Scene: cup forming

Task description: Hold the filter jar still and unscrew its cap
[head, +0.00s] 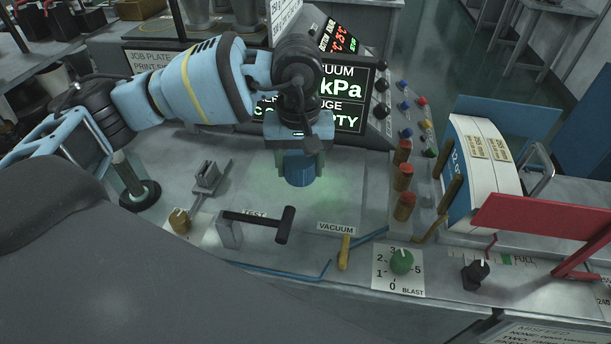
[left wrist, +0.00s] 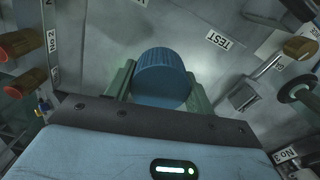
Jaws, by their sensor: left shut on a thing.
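The blue round cap (head: 300,172) has a ribbed side and is between the greenish fingers of my left gripper (head: 298,178), above the grey bench panel. It also shows in the left wrist view (left wrist: 161,78), with a finger on each side of it. My left gripper is shut on it. I cannot make out a separate jar body. I cannot tell whether the cap touches the panel. My right gripper is not in view.
A black-handled lever (head: 262,218) stands in front, left of the yellow vacuum lever (head: 345,252). A green blast knob (head: 401,261) is at the front. A display (head: 345,95) rises behind. Bare panel lies around the gripper.

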